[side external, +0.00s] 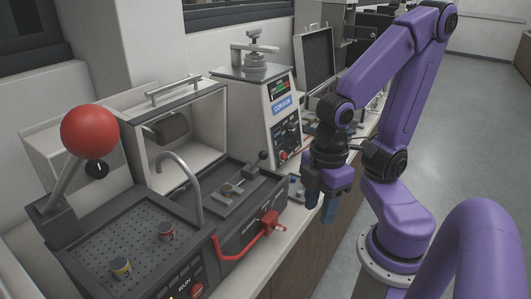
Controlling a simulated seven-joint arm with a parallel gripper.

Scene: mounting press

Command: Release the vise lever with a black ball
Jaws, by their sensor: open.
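A small black ball (262,155) tops a short lever in the dark bay of the cutting machine (240,226), near its right back corner. The lever stands roughly upright, leaning a little right. Small vise parts (236,189) lie in the bay to its left, with a small round piece among them; whether it is clamped is too small to tell. My gripper (320,203) has blue fingers, points down and is open and empty. It hangs to the right of the ball, apart from it, by the bench's front edge.
A raised hood (178,135), curved hose (184,170) and red handle (268,222) surround the bay. The press (258,105) stands behind.

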